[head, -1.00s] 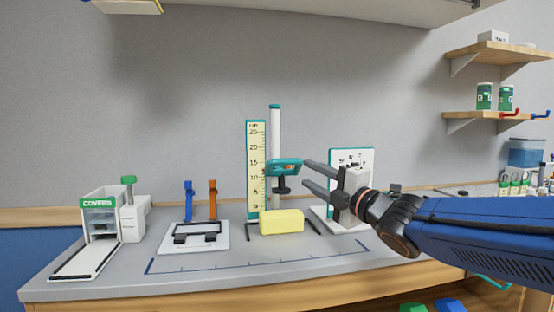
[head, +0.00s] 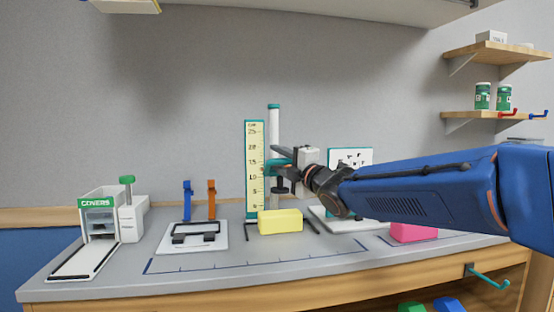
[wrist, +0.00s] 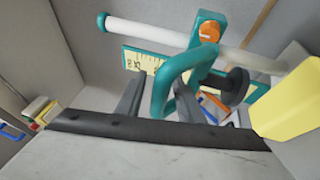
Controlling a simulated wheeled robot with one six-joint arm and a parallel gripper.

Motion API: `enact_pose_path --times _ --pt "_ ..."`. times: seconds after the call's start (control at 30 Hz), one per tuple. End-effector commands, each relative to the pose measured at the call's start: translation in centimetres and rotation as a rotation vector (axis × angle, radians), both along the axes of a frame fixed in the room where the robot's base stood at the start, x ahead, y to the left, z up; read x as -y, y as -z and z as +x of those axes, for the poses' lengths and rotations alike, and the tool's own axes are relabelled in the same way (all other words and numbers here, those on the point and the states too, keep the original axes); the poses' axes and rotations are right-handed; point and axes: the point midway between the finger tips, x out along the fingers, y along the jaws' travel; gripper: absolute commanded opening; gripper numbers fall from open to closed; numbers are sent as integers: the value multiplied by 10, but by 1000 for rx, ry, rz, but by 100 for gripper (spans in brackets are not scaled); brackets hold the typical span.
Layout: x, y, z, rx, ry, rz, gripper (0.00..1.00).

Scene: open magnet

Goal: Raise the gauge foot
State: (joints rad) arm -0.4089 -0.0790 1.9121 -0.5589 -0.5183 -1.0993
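The gauge has a white post (head: 274,128) beside a pale yellow scale (head: 255,160) on the bench. A teal sliding carriage with a loop handle (head: 275,167) sits partway up the post, with the dark round gauge foot (head: 279,191) below it. A yellow block (head: 280,222) lies on the bench below the foot, apart from it. My gripper (head: 279,157) is at the handle. In the wrist view, the dark fingers of my gripper (wrist: 160,92) stand apart on either side of the teal handle (wrist: 163,88), with gaps visible. The foot (wrist: 235,86) shows beyond it.
A white panel (head: 351,157) stands right of the gauge, partly behind my arm. A pink block (head: 413,231) lies at the right. A framed plate (head: 193,238) and a covers dispenser (head: 98,215) are at the left. The front of the bench is mostly clear.

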Motion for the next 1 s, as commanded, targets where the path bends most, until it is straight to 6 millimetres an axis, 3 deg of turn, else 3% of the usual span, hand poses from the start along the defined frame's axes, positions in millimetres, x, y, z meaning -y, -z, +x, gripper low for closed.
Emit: enact_pose_path --times 0.37,0.5,0.7,1.0 --pt "-3 -1 4 0 0 0 34" --pt "-3 -1 4 0 0 0 3" --pt "-3 -3 4 1 0 1 0" --pt "-4 -60 4 4 -2 0 0"
